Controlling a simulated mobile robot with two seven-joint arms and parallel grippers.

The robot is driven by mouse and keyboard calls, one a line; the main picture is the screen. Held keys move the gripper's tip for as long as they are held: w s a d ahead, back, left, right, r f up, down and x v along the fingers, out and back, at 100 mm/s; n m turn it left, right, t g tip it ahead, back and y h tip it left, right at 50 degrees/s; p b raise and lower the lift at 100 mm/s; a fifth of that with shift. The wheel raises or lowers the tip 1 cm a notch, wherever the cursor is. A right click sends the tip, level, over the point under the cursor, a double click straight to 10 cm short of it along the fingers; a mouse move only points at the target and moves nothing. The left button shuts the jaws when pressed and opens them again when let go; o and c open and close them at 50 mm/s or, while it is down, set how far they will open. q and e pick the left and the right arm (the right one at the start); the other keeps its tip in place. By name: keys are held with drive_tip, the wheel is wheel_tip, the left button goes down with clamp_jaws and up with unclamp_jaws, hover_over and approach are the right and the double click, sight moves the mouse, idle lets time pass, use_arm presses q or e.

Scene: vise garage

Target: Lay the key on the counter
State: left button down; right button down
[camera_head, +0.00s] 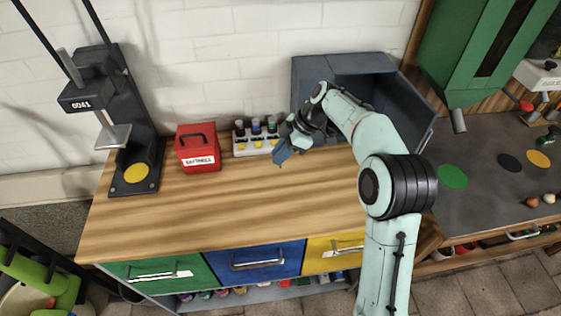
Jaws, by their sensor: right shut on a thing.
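The wooden counter (190,215) runs across the middle of the view, and its top is mostly bare. My right gripper (283,152) is above the back part of the counter, just right of a bottle rack and in front of the blue-grey metal box. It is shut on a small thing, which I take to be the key. The key's shape is too small and too covered by the gripper to make out. A blue-grey piece at the gripper's tip points down and left. My left gripper is not in view.
A red box (198,148) and a bottle rack (251,139) stand at the back. A black press (125,135) is at the left. The open blue-grey box (310,72) is behind my right arm. The counter's front left has free room.

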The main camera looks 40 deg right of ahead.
wheel_tip(320, 180, down, 4)
drive_tip(key=shift+r, duration=0.15)
drive_tip(key=c, duration=1.1)
unclamp_jaws()
drive_tip(key=shift+o, duration=0.2)
